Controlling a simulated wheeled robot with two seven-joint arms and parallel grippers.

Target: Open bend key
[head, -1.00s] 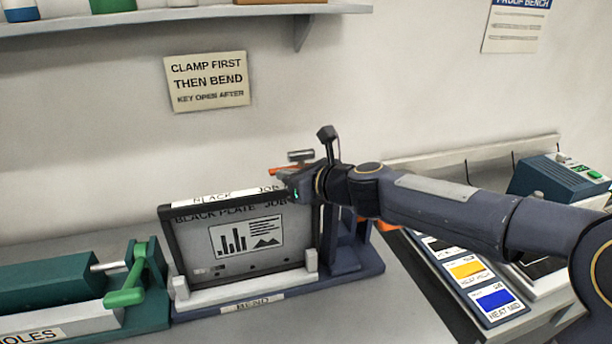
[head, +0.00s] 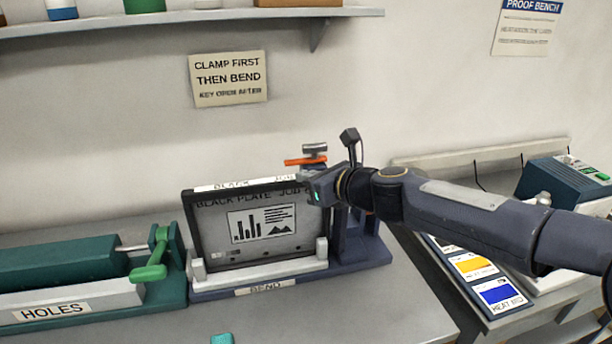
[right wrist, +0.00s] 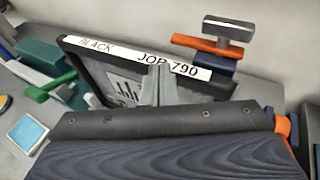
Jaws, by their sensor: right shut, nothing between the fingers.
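The bend unit (head: 290,276) stands on the bench, with a framed black plate (head: 205,230) upright in it. At the plate's upper right rear are a grey T-shaped handle (head: 314,149) and an orange bar (head: 304,161) just below it; I cannot tell which is the bend key. Both show in the right wrist view as the grey handle (right wrist: 228,29) and orange bar (right wrist: 200,43). My right gripper (head: 316,191) is shut and empty by the plate's upper right corner, apart from the orange bar. Its fingers (right wrist: 158,86) show in front of the plate. My left gripper is not in view.
A green holes unit (head: 75,252) with a green lever (head: 150,272) stands close on the left. A small teal thing (head: 222,339) lies at the front. A panel with yellow and blue cards (head: 497,295) lies at right. A shelf (head: 220,16) hangs above.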

